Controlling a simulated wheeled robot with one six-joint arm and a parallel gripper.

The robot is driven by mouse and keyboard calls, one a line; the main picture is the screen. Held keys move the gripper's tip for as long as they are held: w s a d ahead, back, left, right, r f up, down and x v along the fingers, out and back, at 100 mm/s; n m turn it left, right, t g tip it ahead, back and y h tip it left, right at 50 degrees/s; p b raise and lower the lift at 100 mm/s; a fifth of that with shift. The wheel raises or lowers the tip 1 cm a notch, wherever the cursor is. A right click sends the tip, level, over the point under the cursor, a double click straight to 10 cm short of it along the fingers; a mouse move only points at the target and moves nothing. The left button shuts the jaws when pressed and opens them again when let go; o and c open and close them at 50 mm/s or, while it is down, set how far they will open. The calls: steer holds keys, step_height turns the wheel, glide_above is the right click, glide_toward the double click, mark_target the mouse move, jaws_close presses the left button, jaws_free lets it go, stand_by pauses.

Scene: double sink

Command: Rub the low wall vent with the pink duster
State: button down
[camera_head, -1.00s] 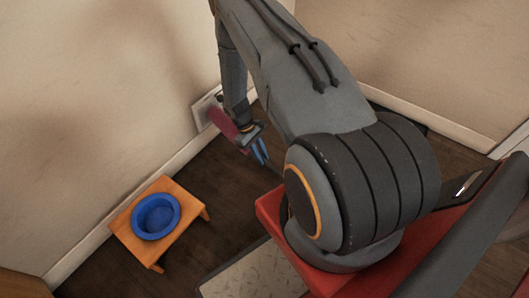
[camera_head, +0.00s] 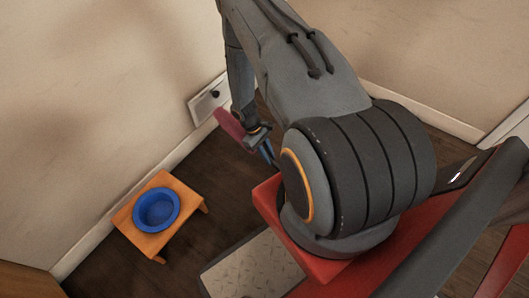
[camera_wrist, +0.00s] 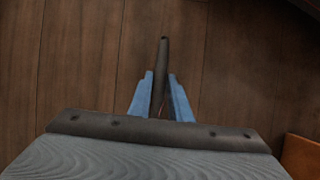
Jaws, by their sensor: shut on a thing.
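The low wall vent (camera_head: 207,98) is a pale framed plate with a dark spot, set in the left wall just above the baseboard. The pink duster (camera_head: 229,124) is a reddish-pink head beside the vent's lower right edge; I cannot tell whether it touches. My gripper (camera_head: 267,152) has blue fingers and is low over the floor, right of the duster head. In the wrist view my gripper (camera_wrist: 160,95) is shut on the duster's dark handle (camera_wrist: 163,55), which sticks out between the fingers. The pink head is not visible there.
A small orange stand (camera_head: 190,199) with a blue bowl (camera_head: 157,209) stands on the dark wood floor by the left wall, below the vent. The wrist view shows an orange corner (camera_wrist: 302,155) at lower right.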

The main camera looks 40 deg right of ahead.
mark_target(275, 163)
steer(key=shift+s, duration=0.25)
steer(key=shift+s+d+p, duration=0.3)
steer(key=shift+s+p, duration=0.2)
steer(key=shift+s, duration=0.2)
steer(key=shift+s+d+p, duration=0.25)
steer(key=shift+s+p, duration=0.2)
steer(key=shift+s, duration=0.2)
